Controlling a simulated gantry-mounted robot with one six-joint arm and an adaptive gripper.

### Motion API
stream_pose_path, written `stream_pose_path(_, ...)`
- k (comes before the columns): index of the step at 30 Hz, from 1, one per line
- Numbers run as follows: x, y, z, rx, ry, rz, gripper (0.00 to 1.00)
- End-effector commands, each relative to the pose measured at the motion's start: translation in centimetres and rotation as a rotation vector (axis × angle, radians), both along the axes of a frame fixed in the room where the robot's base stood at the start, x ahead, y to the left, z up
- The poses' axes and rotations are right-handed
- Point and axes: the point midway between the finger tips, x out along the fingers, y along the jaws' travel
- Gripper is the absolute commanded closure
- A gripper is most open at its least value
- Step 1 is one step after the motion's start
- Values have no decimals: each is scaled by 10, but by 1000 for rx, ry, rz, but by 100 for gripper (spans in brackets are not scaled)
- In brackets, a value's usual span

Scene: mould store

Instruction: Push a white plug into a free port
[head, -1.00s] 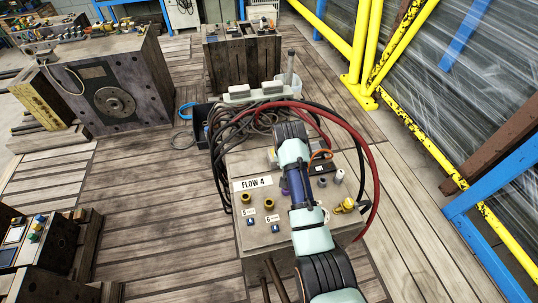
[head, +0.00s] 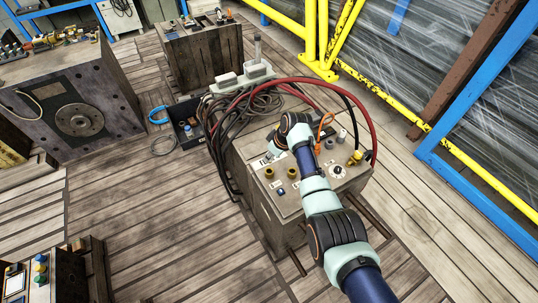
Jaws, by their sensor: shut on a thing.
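My arm reaches over the grey-brown block (head: 250,190) and my gripper (head: 273,148) is at its far left end, small, dark and mostly hidden by my wrist. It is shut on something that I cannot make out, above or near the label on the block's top. Two brass-coloured ports, a left one (head: 268,172) and a right one (head: 292,173), stand on the near part of the top. A pale plug (head: 342,135) and a greyer plug (head: 329,143) stand to the right of my arm. I cannot tell which ports are free.
Red hose (head: 318,83) and dark coiled cables (head: 232,118) drape around the block's back and left. A brass valve (head: 355,157) juts from the top's right side. A dark bin (head: 185,117) stands at left. Yellow railings (head: 320,50) rise behind.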

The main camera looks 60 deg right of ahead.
Motion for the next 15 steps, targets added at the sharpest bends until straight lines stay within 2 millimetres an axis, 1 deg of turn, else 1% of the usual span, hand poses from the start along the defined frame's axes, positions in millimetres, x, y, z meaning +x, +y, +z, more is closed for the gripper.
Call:
stream_pose_path(1,0,0,-9,0,0,0,100)
stream_pose_path(9,0,0,-40,0,1,0,100)
stream_pose_path(15,0,0,-50,1,1,-1,100)
